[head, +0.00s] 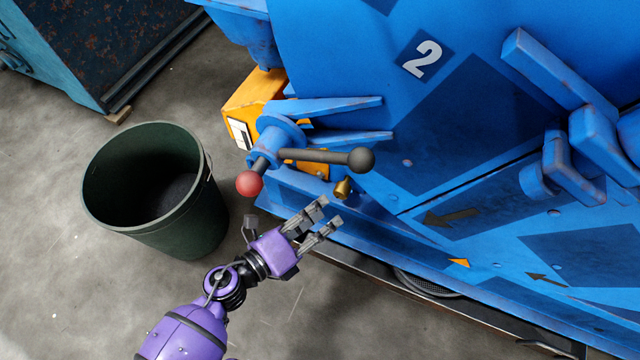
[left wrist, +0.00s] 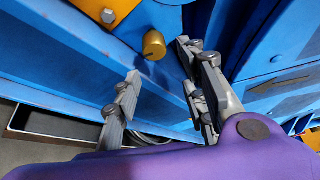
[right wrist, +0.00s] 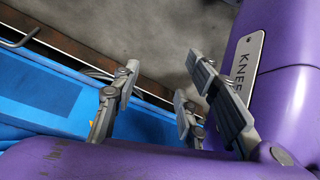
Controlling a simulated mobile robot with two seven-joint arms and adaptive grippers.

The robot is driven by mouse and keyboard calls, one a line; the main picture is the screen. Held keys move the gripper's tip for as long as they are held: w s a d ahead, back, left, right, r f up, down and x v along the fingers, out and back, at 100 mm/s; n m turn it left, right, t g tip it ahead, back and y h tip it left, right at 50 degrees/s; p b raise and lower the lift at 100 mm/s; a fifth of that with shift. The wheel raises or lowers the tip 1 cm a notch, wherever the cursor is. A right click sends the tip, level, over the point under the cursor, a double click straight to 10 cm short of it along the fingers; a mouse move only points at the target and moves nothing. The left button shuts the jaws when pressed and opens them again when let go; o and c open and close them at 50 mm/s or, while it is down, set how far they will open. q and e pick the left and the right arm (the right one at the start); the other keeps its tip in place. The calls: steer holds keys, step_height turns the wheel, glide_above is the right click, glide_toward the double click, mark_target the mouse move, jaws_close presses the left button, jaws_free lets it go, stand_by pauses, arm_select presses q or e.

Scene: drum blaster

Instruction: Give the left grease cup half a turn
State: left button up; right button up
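The left grease cup is a small brass cap (head: 343,188) on the blue machine, below the black-knobbed lever in the head view. In the left wrist view the brass cup (left wrist: 154,45) sits ahead of the fingers, nearer the right finger. My left gripper (head: 331,212) is open and empty, just below the cup in the head view; its fingers also show in the left wrist view (left wrist: 160,70). They look apart from the cup. My right gripper (right wrist: 160,85) is open and empty in the right wrist view, over the machine's lower edge and the floor. It is outside the head view.
A lever with a black knob (head: 361,159) and a red knob (head: 249,183) sticks out just above the left gripper. A dark green bin (head: 190,235) stands on the floor to the left. The blue machine (head: 440,120) fills the right side. An orange block (head: 250,100) is behind the lever.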

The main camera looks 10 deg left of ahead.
mark_target(336, 195)
arm_select(q)
steer(key=shift+y, duration=0.5)
steer(key=x, duration=0.4)
steer(key=w+a+b+x, duration=0.1)
steer(key=x, duration=0.1)
steer(key=shift+w, duration=0.2)
steer(key=shift+w+d+f, duration=0.2)
steer(key=shift+w+d, duration=0.2)
steer(key=shift+w, duration=0.1)
arm_select(e)
steer(key=shift+w+f, duration=0.45)
steer(key=shift+w, duration=0.15)
steer(key=shift+a, duration=0.1)
